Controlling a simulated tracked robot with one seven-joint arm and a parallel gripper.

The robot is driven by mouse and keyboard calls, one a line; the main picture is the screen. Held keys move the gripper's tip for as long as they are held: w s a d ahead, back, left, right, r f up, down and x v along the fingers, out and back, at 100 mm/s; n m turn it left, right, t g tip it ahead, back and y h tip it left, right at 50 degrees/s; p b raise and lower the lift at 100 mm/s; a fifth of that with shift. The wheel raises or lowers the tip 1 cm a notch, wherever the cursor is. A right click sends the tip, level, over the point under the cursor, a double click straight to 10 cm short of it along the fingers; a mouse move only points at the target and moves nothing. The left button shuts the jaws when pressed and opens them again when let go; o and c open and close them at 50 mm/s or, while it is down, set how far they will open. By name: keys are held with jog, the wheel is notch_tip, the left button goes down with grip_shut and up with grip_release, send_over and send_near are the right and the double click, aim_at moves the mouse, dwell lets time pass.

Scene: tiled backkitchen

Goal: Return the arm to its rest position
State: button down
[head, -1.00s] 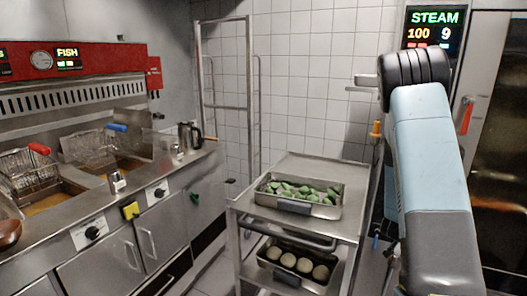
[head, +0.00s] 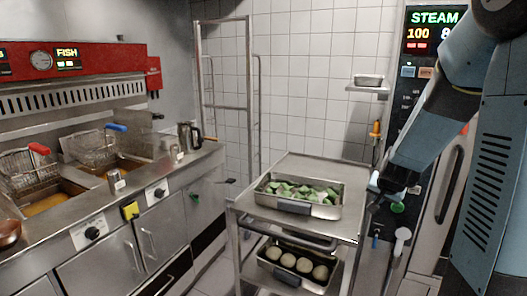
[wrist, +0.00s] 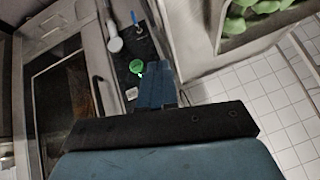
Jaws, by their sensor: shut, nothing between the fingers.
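My arm comes in from the upper right of the head view and reaches down and left, in front of the steam oven. My gripper (head: 374,198) is at its lower end, beside the right edge of the steel trolley's top, and looks small and dark there. In the wrist view my gripper (wrist: 155,88) is shut and empty, its blue fingers close together. Part of the oven front lies beyond them. The fingertips' exact gap from the trolley cannot be told.
The steel trolley (head: 323,168) carries a pan (head: 294,208) of green pieces on top and a tray of round pale items below. The steam oven's panel (head: 398,97) stands behind my arm. A small wall shelf (head: 367,89) and fryers (head: 75,205) are left of it.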

jog(key=s+a+r+n+y, duration=0.2)
jog(key=s+a+r+n, duration=0.2)
jog(key=s+a+r, duration=0.65)
jog(key=s+a+r+n+g, duration=0.1)
jog(key=s+r+n+g, duration=0.1)
jog(key=s, duration=1.4)
notch_tip(320, 180, up, 3)
jog(key=shift+f+n, duration=0.1)
jog(key=shift+n, duration=0.4)
jog(key=shift+a, duration=0.1)
